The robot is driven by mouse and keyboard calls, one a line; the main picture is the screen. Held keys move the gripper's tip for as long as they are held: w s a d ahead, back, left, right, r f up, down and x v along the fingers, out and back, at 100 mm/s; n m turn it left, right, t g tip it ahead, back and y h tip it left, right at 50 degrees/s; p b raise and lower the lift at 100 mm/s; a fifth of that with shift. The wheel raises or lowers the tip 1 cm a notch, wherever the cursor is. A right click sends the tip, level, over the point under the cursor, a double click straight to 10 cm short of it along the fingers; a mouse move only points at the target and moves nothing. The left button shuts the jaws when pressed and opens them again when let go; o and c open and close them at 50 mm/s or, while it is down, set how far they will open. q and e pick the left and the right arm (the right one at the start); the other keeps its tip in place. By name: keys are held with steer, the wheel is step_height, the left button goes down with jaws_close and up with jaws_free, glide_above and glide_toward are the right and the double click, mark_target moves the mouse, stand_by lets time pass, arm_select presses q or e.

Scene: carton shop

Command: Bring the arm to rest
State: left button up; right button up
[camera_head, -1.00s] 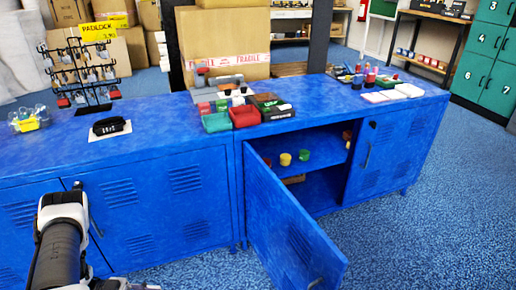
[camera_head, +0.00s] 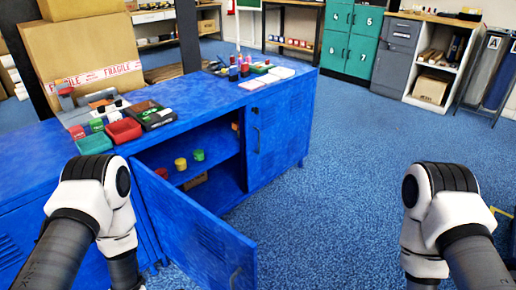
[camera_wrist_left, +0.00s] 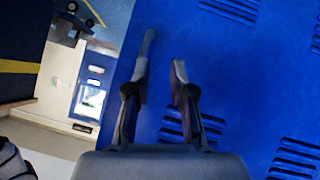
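Both of my arms show in the head view, left arm (camera_head: 92,215) and right arm (camera_head: 440,220), bent downward, with their grippers below the frame. My left gripper (camera_wrist_left: 160,70) shows in the left wrist view. Its two fingers are apart with nothing between them. They are in front of a blue slatted locker surface (camera_wrist_left: 230,70). A slim grey-blue bar (camera_wrist_left: 148,42) shows just beyond the left finger; I cannot tell whether they touch. My right gripper is out of view.
The blue cabinet's door (camera_head: 200,235) stands open toward me, beside my left arm. Inside are small yellow (camera_head: 181,164) and green cups (camera_head: 198,155). Red (camera_head: 125,130) and teal bins (camera_head: 95,143) stand on the worktop. Blue carpet (camera_head: 340,190) between my arms and the cabinet is clear.

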arm_select(q)
steer(key=s+a+f+n+g+y+p, duration=0.1)
steer(key=s+a+n+g+y, duration=0.3)
steer(key=s, duration=0.5)
steer(key=s+a+f+n+g+y+p, duration=0.1)
steer(key=s+a+n+g+y, duration=0.2)
steer(key=s+a, duration=0.45)
step_height(320, 180, up, 20)
steer(key=s+d+m+p, duration=0.1)
steer(key=d+p, duration=0.1)
steer(key=p, duration=1.7)
steer(key=shift+s+y, duration=0.15)
steer(key=shift+y, duration=0.15)
